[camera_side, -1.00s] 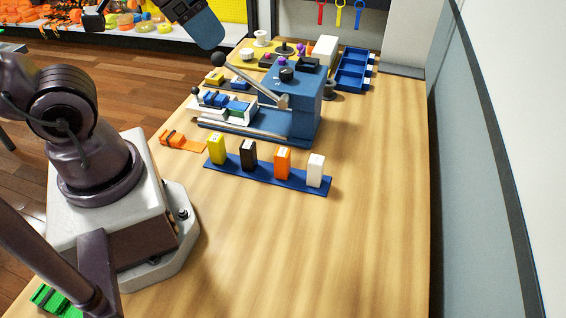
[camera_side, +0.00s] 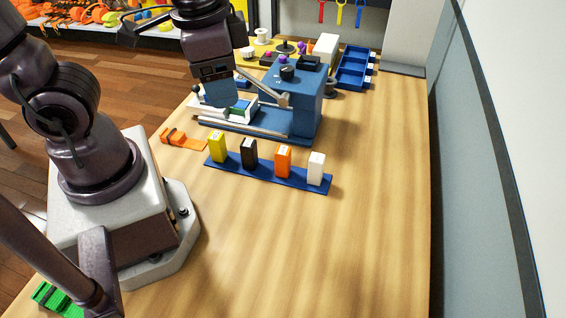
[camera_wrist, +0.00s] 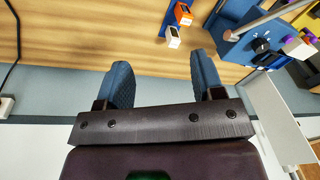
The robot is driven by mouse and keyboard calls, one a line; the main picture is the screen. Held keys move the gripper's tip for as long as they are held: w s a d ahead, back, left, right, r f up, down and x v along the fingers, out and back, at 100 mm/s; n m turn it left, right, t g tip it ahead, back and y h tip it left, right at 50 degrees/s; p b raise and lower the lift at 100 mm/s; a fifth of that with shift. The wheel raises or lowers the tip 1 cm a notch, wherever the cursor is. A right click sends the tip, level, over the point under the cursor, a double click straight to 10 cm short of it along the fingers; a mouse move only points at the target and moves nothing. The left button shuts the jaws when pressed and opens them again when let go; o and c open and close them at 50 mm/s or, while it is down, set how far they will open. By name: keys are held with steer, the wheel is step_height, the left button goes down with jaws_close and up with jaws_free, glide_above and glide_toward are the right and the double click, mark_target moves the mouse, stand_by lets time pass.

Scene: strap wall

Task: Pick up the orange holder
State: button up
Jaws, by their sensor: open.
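An upright orange block (camera_side: 283,161) stands on a blue strip (camera_side: 240,171), between a black block (camera_side: 249,153) and a white block (camera_side: 316,168). A separate low orange piece (camera_side: 181,139) lies on the table left of the strip; I cannot tell which of the two is the holder. My gripper (camera_side: 222,101) hangs above and behind the strip, in front of the blue lever machine. In the wrist view my gripper (camera_wrist: 163,72) is open and empty; the orange block (camera_wrist: 183,14) and white block (camera_wrist: 174,37) show beyond its fingers, apart from them.
The blue machine (camera_side: 305,110) with a long lever stands behind the strip. A yellow block (camera_side: 217,147) is at the strip's left end. A blue compartment tray (camera_side: 352,70) is at the back. The table's front and right are clear, with a grey wall panel beyond.

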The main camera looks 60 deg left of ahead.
step_height(320, 180, down, 8)
steer(key=s+r+m+g+y, duration=0.1)
steer(key=s+m+g+y, duration=0.15)
steer(key=m+y, duration=0.2)
steer(key=m+t+y, duration=0.5)
steer(key=m+t, duration=0.5)
steer(key=m, duration=0.9)
glide_toward(282, 152)
steer(key=x, duration=1)
steer(key=shift+w+a+f, duration=0.25)
steer(key=c, duration=1.1)
steer(key=shift+o, duration=0.2)
steer(key=shift+r, duration=0.1)
